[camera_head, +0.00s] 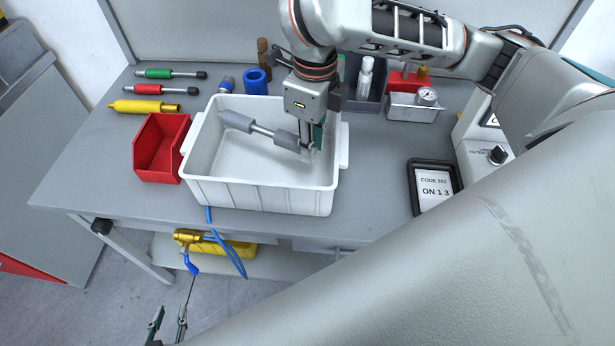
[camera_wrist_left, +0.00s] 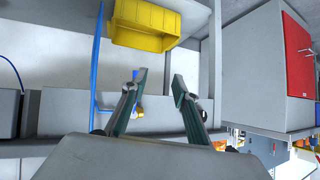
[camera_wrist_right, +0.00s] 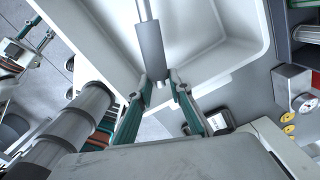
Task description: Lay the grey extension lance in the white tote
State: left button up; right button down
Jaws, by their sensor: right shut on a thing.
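The white tote (camera_head: 262,197) stands on the grey bench. The grey extension lance (camera_head: 237,121), with thick grey ends and a thin bright shaft, lies across the tote's opening. Its far end is near the tote's back left. I cannot tell whether it touches the floor or walls. My right gripper (camera_head: 310,150) points down at the tote's right side and is shut on the lance's near end. In the right wrist view, the lance (camera_wrist_right: 151,48) runs up from between the fingertips (camera_wrist_right: 160,90). My left gripper (camera_head: 168,326) is open and empty, low in front of the bench.
A red bin (camera_head: 160,147) stands left of the tote. Green, red and yellow lances (camera_head: 144,106) lie at the back left. A blue ring (camera_head: 256,81) and bottles stand behind the tote. A gauge box (camera_head: 412,106) and a code display (camera_head: 434,188) are on the right.

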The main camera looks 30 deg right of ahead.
jog(key=b, duration=0.2)
send_over(311, 177)
jog(key=s+a, duration=0.1)
jog(key=s, duration=0.1)
notch_tip(311, 177, down, 7)
jog(key=shift+f, duration=0.1)
notch_tip(311, 177, down, 4)
jog(key=shift+r+b, duration=0.1)
jog(key=shift+b, duration=0.55)
jog(key=c, duration=1.8)
grip_release()
jog(key=shift+c, duration=0.2)
